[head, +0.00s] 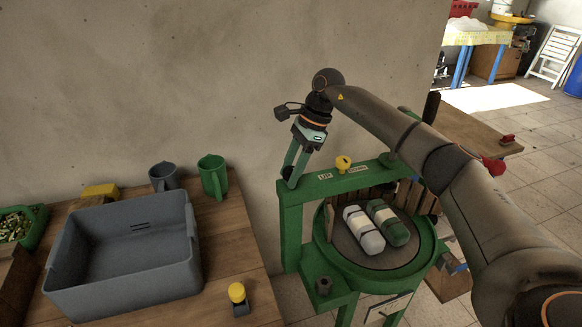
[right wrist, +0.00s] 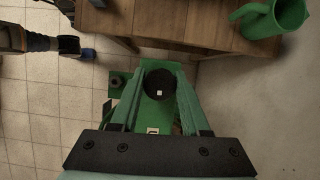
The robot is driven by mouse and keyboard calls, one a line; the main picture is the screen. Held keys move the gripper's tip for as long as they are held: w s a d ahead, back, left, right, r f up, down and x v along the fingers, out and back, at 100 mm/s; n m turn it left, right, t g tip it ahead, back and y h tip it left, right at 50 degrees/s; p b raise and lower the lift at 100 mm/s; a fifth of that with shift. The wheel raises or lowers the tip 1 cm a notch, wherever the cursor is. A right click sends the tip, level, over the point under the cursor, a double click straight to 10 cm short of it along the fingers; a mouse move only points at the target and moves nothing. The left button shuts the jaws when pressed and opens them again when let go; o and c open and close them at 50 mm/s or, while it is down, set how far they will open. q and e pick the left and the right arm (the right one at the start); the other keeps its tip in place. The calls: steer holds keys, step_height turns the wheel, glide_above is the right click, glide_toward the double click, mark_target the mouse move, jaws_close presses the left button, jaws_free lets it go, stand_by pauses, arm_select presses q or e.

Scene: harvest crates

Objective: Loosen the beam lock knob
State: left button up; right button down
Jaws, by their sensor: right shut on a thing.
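The beam lock knob, a dark round knob with a small white mark, shows in the right wrist view (right wrist: 160,86) between my right gripper's fingers. It stands at the left end of the green top beam (head: 325,182) of the green stand. My right gripper (head: 291,178) reaches down onto it from above and is shut on it; its two green fingers flank the knob in the right wrist view (right wrist: 160,92). In the head view the fingers mostly hide the knob. My left gripper is not in view.
A yellow knob (head: 343,163) sits on the beam. At left, a table carries a grey crate (head: 120,285), a grey jug (head: 163,177) and a green jug (head: 213,177). A wall stands behind.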

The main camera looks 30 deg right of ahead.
steer(key=shift+f, duration=0.25)
steer(key=shift+c, duration=1.9)
jaws_free()
steer(key=shift+r, duration=0.1)
steer(key=shift+r, duration=0.1)
steer(key=v, duration=1.2)
steer(key=shift+r, duration=0.2)
steer(key=shift+s, duration=0.1)
